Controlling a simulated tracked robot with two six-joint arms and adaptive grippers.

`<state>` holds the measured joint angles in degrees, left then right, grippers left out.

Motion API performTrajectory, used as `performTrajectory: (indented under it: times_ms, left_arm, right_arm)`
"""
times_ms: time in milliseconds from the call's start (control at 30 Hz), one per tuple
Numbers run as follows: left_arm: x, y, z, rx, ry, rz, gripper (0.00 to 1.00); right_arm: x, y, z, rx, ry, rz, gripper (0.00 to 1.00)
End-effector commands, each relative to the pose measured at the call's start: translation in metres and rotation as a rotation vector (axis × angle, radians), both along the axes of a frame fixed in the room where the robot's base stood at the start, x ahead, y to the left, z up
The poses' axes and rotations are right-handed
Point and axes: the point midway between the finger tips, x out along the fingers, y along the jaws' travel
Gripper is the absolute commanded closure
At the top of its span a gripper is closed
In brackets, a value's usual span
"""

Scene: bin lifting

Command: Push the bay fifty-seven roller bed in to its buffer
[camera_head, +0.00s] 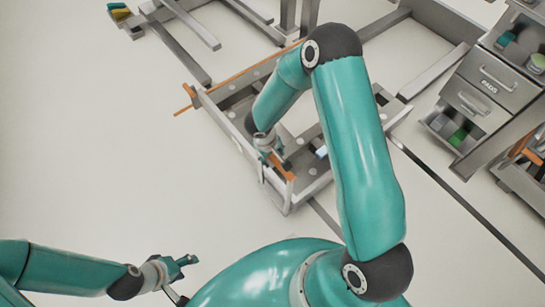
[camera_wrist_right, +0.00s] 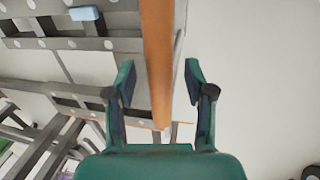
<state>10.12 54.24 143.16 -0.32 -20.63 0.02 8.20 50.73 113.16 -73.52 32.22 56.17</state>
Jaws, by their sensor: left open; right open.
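The grey roller bed (camera_head: 228,126) lies in the middle of the head view, a low frame with pale round spots on its deck. An orange bar (camera_head: 283,172) runs along its near end. My right gripper (camera_head: 270,158) is at this near end, partly hidden by its own arm. In the right wrist view my right gripper (camera_wrist_right: 160,82) is open, with the orange bar (camera_wrist_right: 157,45) running between its two fingers. Contact with the bar is not clear. My left gripper (camera_head: 186,262) is open and empty over bare floor at the lower left, away from the bed.
A grey drawer cabinet (camera_head: 492,85) marked PADS stands at the right, with an open lower drawer (camera_head: 452,132). Grey beams (camera_head: 190,22) lie beyond the bed. A dark floor line (camera_head: 460,200) crosses the right side. The floor at left is clear.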

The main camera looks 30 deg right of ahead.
Motion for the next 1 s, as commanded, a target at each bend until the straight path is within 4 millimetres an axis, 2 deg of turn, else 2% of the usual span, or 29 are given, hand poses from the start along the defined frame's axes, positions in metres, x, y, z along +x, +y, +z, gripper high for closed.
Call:
performTrajectory:
  times_ms: [367,700,1000]
  left_arm:
    - [0.0,0.0,-0.0009,0.0,0.0,0.0,0.46]
    - [0.0,0.0,-0.0009,0.0,0.0,0.0,0.46]
    - [0.0,0.0,-0.0009,0.0,0.0,0.0,0.46]
  right_arm:
    - [0.0,-0.0016,-0.0056,0.0,0.0,0.0,0.46]
    - [-0.0003,-0.0017,-0.0055,0.0,0.0,-0.001,1.0]
    - [-0.0003,-0.0005,-0.0055,0.001,0.0,-0.001,1.0]
